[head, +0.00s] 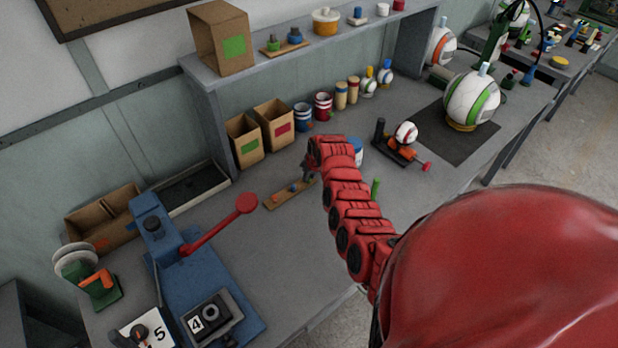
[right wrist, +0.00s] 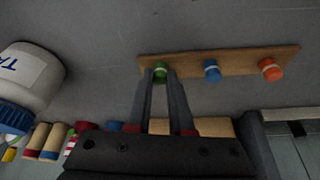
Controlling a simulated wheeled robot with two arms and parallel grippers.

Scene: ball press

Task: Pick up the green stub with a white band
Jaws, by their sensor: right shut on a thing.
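The green stub (right wrist: 160,70), with a pale band, stands at one end of a wooden strip (right wrist: 225,60) in the right wrist view. Blue (right wrist: 212,71) and orange (right wrist: 269,69) banded stubs stand along the same strip. My right gripper (right wrist: 161,82) is shut on the green stub, its two fingers on either side of it. In the head view my right gripper (head: 308,173) is over the right end of the strip (head: 279,200) and hides the green stub. The stub still appears to be at the strip; I cannot tell whether it is lifted. My left gripper is not in view.
A white jar with a blue cap (right wrist: 28,85) stands close by. A blue press (head: 190,270) with a red lever (head: 225,222) stands at left. Cardboard boxes (head: 274,123) and cups line the back. Bare bench lies in front of the strip.

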